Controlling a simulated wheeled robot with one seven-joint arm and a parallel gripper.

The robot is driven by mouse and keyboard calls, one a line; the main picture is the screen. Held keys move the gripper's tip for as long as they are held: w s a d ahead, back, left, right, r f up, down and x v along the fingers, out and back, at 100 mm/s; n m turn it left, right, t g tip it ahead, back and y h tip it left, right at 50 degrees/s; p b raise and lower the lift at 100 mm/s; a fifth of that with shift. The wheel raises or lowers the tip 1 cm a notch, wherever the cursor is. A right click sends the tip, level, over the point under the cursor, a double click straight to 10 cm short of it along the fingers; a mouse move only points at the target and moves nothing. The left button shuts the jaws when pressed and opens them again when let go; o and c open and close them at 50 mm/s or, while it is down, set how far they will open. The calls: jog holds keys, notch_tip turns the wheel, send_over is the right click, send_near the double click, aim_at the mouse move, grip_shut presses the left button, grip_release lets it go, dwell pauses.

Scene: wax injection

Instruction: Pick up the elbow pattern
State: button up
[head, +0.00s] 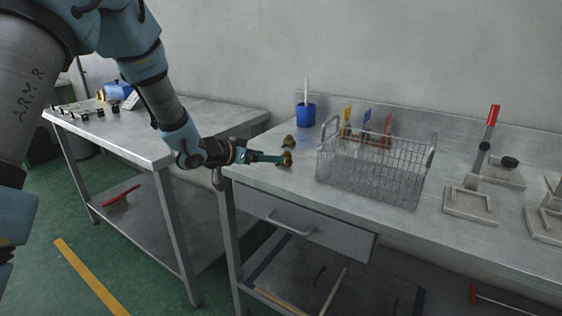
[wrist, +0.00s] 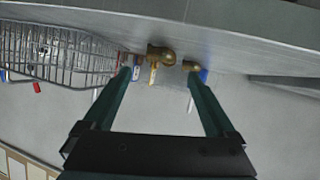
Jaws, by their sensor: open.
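Two small brass-coloured pieces lie on the metal bench near its left end. The nearer one (head: 288,158) is right at my fingertips, and the farther one (head: 289,141) lies a little behind it. In the wrist view the larger, bent piece (wrist: 161,55) looks like an elbow and sits ahead between the fingers. The smaller-looking piece (wrist: 190,66) shows beside the right finger's tip. My gripper (head: 280,158) reaches in low from the left, and its fingers (wrist: 159,76) are apart with nothing held. Whether a finger touches either piece is unclear.
Clamp fixtures (head: 470,204) are farther right. The bench's front edge runs close below my gripper. A second table (head: 180,115) is at left.

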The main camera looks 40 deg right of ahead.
aim_at(288, 162)
jog(key=shift+p+x, duration=0.8)
jog(key=shift+x, duration=2.3)
jog(key=shift+c, duration=0.2)
jog(key=c, duration=1.3)
